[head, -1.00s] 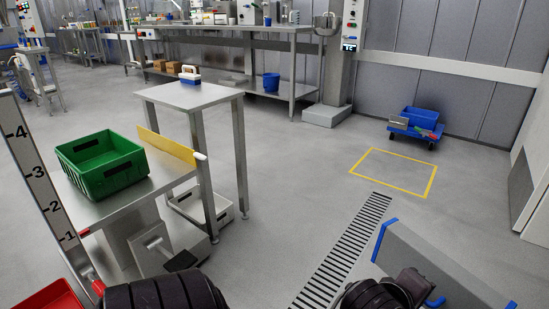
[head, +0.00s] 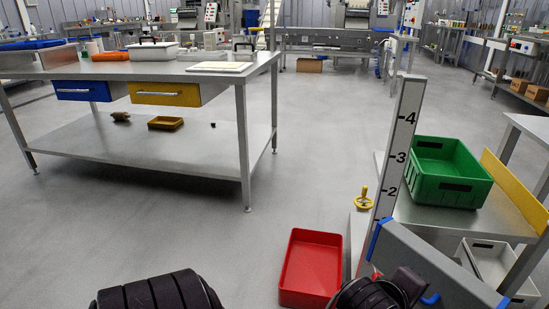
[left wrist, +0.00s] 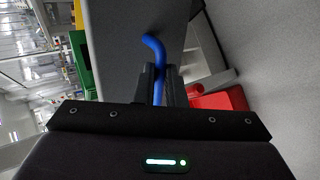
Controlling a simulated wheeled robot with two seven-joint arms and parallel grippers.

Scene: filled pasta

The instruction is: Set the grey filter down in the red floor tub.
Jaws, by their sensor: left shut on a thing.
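The grey filter (head: 440,262) is a flat grey panel with blue edge pieces and a blue handle, at the lower right of the head view. In the left wrist view the grey panel (left wrist: 118,35) stands beyond the fingers. My left gripper (left wrist: 160,85) is shut on its blue handle. The red tub (head: 312,265) lies empty on the floor, just left of the filter in the head view. Part of the red tub (left wrist: 222,100) shows right of the fingers in the left wrist view. The filter is held above the floor. My right gripper is not seen.
A measuring post (head: 399,150) stands behind the filter. A green crate (head: 447,172) sits on a low steel bench, with a white bin (head: 487,262) below. A steel workbench (head: 130,72) stands back left. Floor between workbench and tub is clear.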

